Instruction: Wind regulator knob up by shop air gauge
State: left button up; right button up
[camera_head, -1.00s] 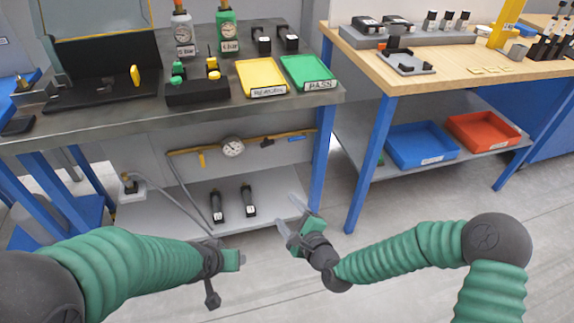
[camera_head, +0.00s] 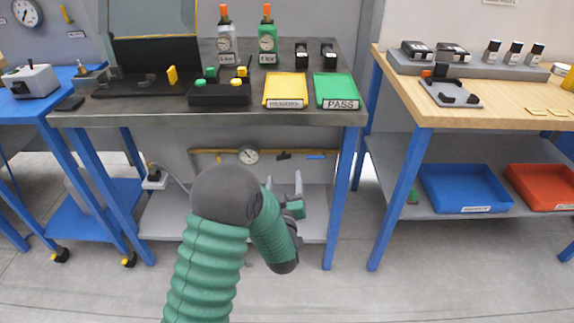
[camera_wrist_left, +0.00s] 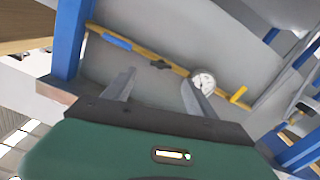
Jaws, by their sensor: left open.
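A round white gauge (camera_head: 249,156) sits on a yellow pipe under the grey bench; it also shows in the wrist view (camera_wrist_left: 203,80). On the bench, a clear unit (camera_head: 226,45) and a green unit (camera_head: 267,45) each carry a small gauge and an orange top. Another round gauge (camera_head: 27,12) hangs on the wall at upper left. I cannot tell which is the shop air gauge. My left gripper (camera_head: 284,184) is open and empty, in front of the lower shelf; its fingers show in the wrist view (camera_wrist_left: 156,92). My right gripper is out of view.
The grey bench (camera_head: 130,118) holds a yellow tray (camera_head: 286,87), a green tray (camera_head: 337,86) and black fixtures. Blue legs (camera_head: 346,190) flank the lower shelf (camera_head: 165,225). A wooden-topped bench (camera_head: 420,105) stands right. The floor in front is clear.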

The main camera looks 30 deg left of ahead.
aim_at(284, 156)
pick_arm(q)
jog(key=b+x, duration=0.2)
jog(key=x, duration=0.7)
jog(key=shift+a, duration=0.4)
jog(key=shift+d, duration=0.25)
jog(key=shift+c, duration=0.4)
jog(key=shift+a, duration=0.1)
jog(key=c, duration=1.3)
jog(key=shift+n, duration=0.6)
jog(key=o, duration=1.4)
